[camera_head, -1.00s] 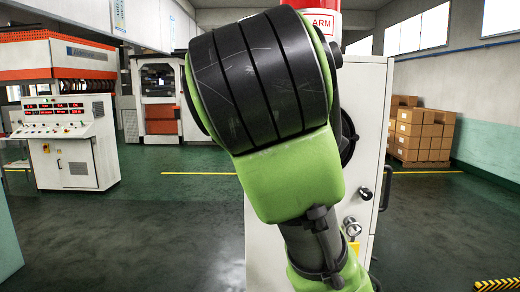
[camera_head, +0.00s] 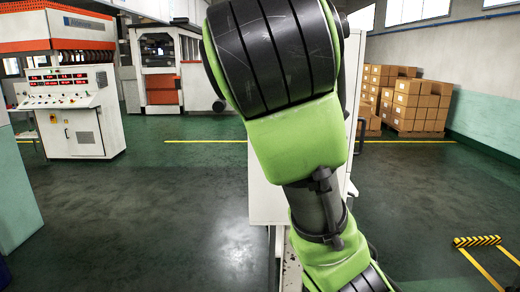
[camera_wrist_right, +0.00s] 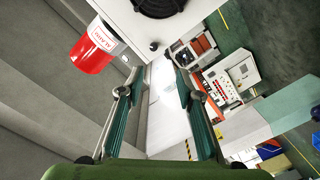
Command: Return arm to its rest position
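My green and black arm (camera_head: 298,135) fills the middle of the head view, bent and reaching up past the top edge. Its gripper is outside that view. In the right wrist view my right gripper (camera_wrist_right: 153,88) has its two green-grey fingers apart, with nothing held between them. My left gripper is not in view.
A white cabinet (camera_head: 262,195) stands behind the arm; the wrist view shows a red cylinder (camera_wrist_right: 92,52) with a white label. A control console (camera_head: 75,118) stands left, stacked cartons (camera_head: 412,104) right. Floor on both sides is open.

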